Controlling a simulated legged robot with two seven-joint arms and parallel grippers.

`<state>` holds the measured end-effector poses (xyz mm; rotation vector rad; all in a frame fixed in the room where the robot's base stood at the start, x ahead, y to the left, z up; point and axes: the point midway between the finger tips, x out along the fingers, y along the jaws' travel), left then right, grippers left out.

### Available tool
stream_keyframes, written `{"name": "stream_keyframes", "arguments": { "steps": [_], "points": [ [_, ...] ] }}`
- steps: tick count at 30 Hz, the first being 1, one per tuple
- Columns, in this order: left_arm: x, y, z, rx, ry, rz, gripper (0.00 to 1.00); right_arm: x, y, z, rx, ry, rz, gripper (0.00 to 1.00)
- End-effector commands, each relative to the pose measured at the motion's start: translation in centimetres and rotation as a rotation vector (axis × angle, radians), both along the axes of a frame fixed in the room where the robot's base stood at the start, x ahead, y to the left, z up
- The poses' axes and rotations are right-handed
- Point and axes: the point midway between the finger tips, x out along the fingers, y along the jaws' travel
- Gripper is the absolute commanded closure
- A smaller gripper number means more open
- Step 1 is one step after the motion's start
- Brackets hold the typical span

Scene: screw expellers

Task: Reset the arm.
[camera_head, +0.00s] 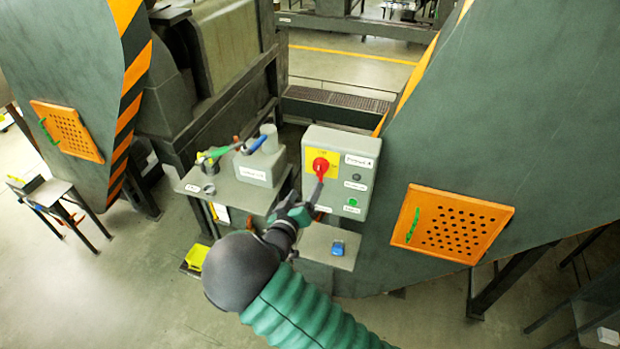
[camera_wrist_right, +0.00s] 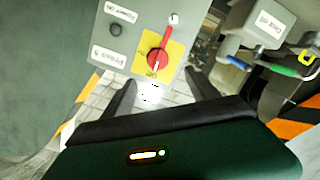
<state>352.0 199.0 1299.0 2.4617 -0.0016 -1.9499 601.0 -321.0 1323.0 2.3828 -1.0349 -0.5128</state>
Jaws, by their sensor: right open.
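My right arm, with a green ribbed sleeve, reaches up from the bottom of the head view. Its gripper (camera_head: 317,192) is in front of the grey control box (camera_head: 334,142), just below the red rotary switch (camera_head: 321,165) on a yellow plate. In the right wrist view, the open fingers (camera_wrist_right: 163,88) stand apart with nothing between them. The red switch (camera_wrist_right: 157,60) is just beyond the fingertips there, and I see no clear contact. My left gripper is not in view.
A green button (camera_head: 352,202) is on the box's lower right. An orange perforated panel (camera_head: 453,223) is to the right.

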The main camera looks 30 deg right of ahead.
Motion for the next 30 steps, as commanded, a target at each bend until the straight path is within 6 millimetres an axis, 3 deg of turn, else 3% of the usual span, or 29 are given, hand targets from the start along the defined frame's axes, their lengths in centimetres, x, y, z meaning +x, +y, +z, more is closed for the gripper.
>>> {"name": "stream_keyframes", "arguments": {
  "steps": [14, 16, 17, 20, 21, 23, 24, 26, 27, 30],
  "points": [
    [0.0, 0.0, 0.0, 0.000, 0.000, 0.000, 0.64, -0.3, 0.3, 0.0, 0.001, -0.001, 0.000, 0.32],
    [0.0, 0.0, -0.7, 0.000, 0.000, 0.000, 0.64, -0.3, 0.3, -1.1, 0.027, 0.007, 0.007, 0.32],
    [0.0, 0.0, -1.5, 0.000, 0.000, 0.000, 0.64, -0.3, 0.4, -2.0, 0.056, 0.015, 0.016, 0.32],
    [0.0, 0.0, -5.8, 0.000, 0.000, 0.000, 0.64, -0.7, 1.7, -8.2, 0.252, 0.081, 0.083, 0.32],
    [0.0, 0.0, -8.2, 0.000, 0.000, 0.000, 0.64, -1.3, 3.0, -11.4, 0.367, 0.124, 0.123, 0.32],
    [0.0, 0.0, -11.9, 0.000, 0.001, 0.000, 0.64, -3.0, 5.5, -15.9, 0.548, 0.205, 0.190, 0.32],
    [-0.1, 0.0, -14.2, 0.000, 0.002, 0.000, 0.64, -4.7, 7.5, -18.4, 0.658, 0.267, 0.235, 0.32],
    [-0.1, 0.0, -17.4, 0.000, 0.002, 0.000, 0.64, -8.1, 10.1, -21.4, 0.794, 0.376, 0.291, 0.32],
    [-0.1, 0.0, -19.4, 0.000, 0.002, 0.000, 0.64, -10.7, 11.6, -23.1, 0.860, 0.453, 0.321, 0.32],
    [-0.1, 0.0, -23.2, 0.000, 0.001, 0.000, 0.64, -17.5, 13.3, -26.1, 0.936, 0.642, 0.348, 0.32]
  ]
}}
